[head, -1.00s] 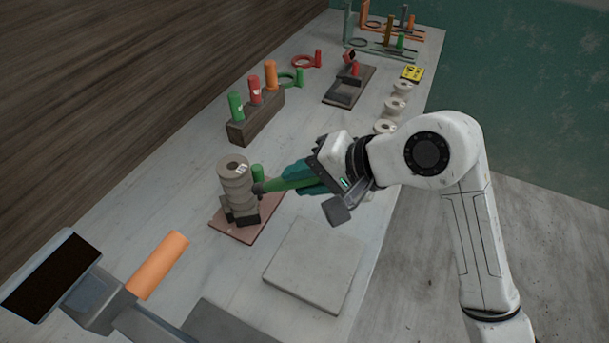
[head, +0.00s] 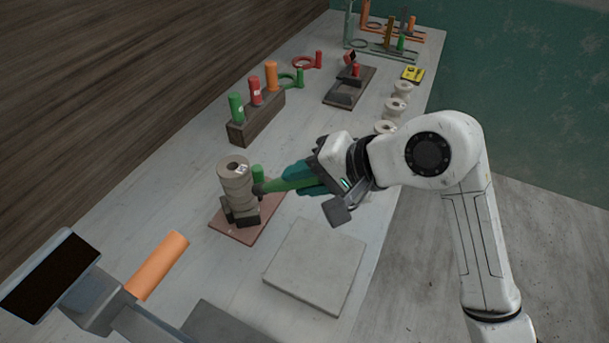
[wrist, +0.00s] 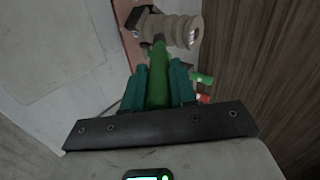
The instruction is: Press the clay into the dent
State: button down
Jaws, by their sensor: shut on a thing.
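A grey-brown ribbed clay column (head: 236,182) stands in a dark holder on a reddish-brown board (head: 232,231). My gripper (head: 300,181), with teal fingers, is to the right of the column and shut on a green-handled tool (head: 282,186). The tool's dark tip is at the column's right side; I cannot tell whether it touches. In the wrist view the green tool (wrist: 159,78) lies between the teal fingers and points at the clay (wrist: 184,31). The dent cannot be made out.
A wooden rack (head: 256,118) of green, red and orange handles is behind the board. A flat grey slab (head: 315,265) lies in front. Several pale spools (head: 397,106) line the right edge.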

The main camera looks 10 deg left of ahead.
jog(key=d+f+b+v, duration=0.1)
jog(key=b+v, duration=0.1)
jog(key=v, duration=0.4)
jog(key=shift+s, duration=0.25)
dwell(0.4)
jog(key=shift+d, duration=0.15)
dwell(0.8)
